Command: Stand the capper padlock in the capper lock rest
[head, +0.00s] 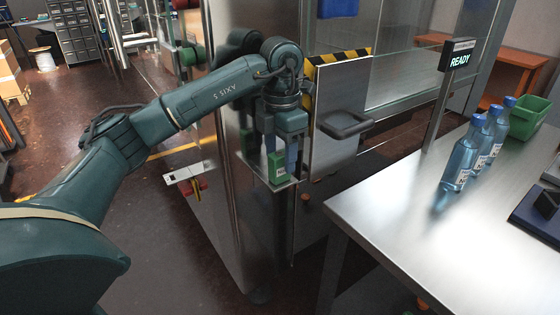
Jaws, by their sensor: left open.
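My left gripper (277,148) points down at a small metal ledge (262,176) on the side of the steel cabinet. It is open. A small green block with a pale label, which looks like the capper padlock (278,168), stands upright on the ledge at the fingertips. The fingers partly hide it, and I cannot tell whether they touch it. The ledge may be the capper lock rest, but I cannot tell for sure. Another green part (247,143) shows behind the gripper. My right gripper is not in view.
A steel table (400,205) stands at right with blue bottles (460,160), a green bin (528,117) and a READY sign (457,57).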

